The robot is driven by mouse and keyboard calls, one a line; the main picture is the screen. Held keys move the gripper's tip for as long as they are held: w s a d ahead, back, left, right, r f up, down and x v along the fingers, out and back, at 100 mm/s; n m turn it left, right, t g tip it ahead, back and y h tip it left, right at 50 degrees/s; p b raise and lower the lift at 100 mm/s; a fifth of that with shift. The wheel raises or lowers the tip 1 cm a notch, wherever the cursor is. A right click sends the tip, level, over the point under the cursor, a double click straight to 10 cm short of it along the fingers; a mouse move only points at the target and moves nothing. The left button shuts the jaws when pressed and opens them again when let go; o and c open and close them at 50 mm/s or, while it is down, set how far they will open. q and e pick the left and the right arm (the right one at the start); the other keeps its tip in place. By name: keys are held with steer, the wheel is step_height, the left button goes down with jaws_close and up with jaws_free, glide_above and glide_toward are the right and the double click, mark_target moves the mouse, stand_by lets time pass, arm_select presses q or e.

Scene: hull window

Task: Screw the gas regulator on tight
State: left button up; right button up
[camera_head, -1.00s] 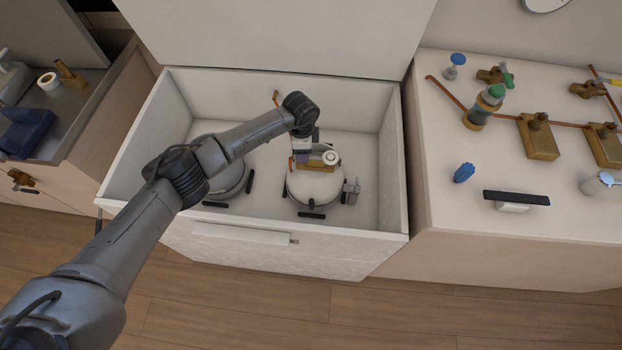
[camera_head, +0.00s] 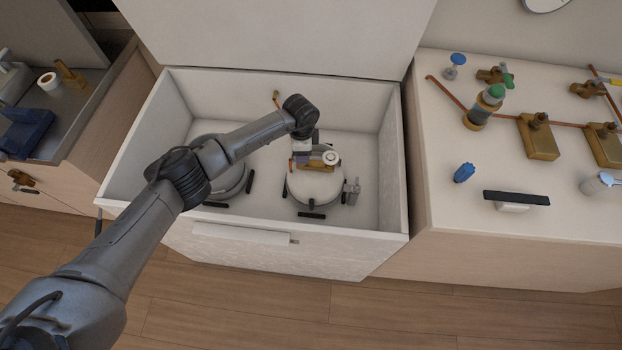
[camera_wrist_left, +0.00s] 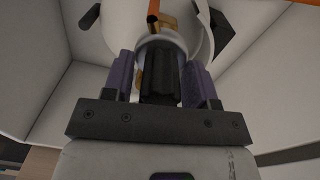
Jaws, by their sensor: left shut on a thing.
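The gas regulator, with a brass body (camera_head: 316,164) and a round white gauge (camera_head: 331,158), sits on top of the right-hand gas cylinder (camera_head: 318,186) in the open white chest. My left gripper (camera_head: 301,157) is at the left end of the regulator. In the left wrist view my left gripper (camera_wrist_left: 160,85) has its two purple fingers on either side of the regulator's dark ribbed knob (camera_wrist_left: 160,78) and is shut on it. The thread between regulator and cylinder is hidden, so I cannot tell how tight it is. My right gripper is not in view.
A second cylinder (camera_head: 232,182) stands to the left in the chest, partly behind my arm. The chest's front wall (camera_head: 270,255) and raised lid (camera_head: 280,35) bound the space. A counter (camera_head: 440,205) with brass fittings and a pipe is at the right.

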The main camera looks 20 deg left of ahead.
arm_select(q)
steer(key=shift+f, duration=0.1)
stand_by(0.3)
steer(key=o, duration=1.5)
